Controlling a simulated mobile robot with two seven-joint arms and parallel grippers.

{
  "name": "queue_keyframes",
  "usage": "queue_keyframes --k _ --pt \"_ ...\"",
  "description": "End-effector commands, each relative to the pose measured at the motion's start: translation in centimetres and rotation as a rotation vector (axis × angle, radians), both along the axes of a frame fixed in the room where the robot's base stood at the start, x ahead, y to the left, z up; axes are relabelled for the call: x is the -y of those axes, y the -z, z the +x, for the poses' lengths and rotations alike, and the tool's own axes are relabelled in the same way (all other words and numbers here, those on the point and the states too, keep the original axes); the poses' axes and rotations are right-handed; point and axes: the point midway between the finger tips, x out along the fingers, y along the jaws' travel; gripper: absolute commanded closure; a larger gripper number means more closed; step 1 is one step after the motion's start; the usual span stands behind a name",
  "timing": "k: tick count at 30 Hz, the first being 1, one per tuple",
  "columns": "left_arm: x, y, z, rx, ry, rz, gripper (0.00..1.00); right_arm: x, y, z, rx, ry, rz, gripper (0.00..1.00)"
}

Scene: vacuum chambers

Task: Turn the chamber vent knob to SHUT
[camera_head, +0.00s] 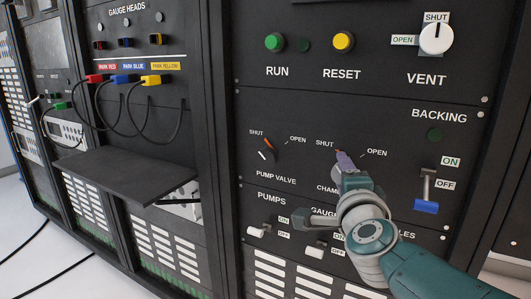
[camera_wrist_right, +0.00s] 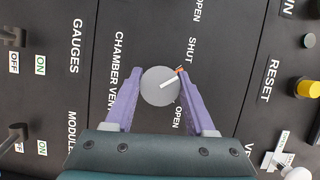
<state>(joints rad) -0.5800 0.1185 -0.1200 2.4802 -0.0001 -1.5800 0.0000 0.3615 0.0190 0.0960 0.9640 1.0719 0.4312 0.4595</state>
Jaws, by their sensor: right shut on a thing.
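The chamber vent knob (camera_wrist_right: 157,88) is a round grey knob with a white pointer line, beside the lettering "CHAMBER VENT" in the right wrist view. Its pointer slants to the upper right, to the side where SHUT (camera_wrist_right: 191,50) and OPEN (camera_wrist_right: 177,117) are printed, and its tip lies near a small orange mark (camera_wrist_right: 181,69). My right gripper (camera_wrist_right: 157,94) has its purple fingers on both sides of the knob and is shut on it. My left gripper is not in view.
The pump valve knob (camera_head: 266,152) is close on the left. A white VENT knob (camera_head: 436,38) sits at the upper right, and a blue-tipped BACKING lever (camera_head: 426,204) is on the right. Toggle switches (camera_head: 257,232) sit below. A dark shelf (camera_head: 128,175) juts out at left.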

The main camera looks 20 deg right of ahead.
Motion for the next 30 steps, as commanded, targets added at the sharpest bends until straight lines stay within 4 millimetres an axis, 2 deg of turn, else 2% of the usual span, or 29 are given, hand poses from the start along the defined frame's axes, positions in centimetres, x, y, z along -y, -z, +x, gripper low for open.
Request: queue_keyframes --k 1,7,24,25,30 --pt "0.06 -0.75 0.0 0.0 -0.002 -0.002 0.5 -0.08 -0.37 0.02 -0.018 -0.001 -0.013 1.0" --pt "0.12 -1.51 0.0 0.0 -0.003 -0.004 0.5 -0.02 -0.21 0.03 -0.068 0.0 -0.058 1.0" --pt "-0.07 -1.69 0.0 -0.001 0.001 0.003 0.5 0.0 0.03 0.01 -0.09 0.001 -0.078 1.0" --pt "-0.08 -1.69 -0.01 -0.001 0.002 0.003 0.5 0.0 0.03 0.01 -0.09 0.001 -0.078 0.42" --pt "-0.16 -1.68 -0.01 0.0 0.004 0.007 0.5 0.01 0.02 0.01 -0.089 0.001 -0.077 0.23"
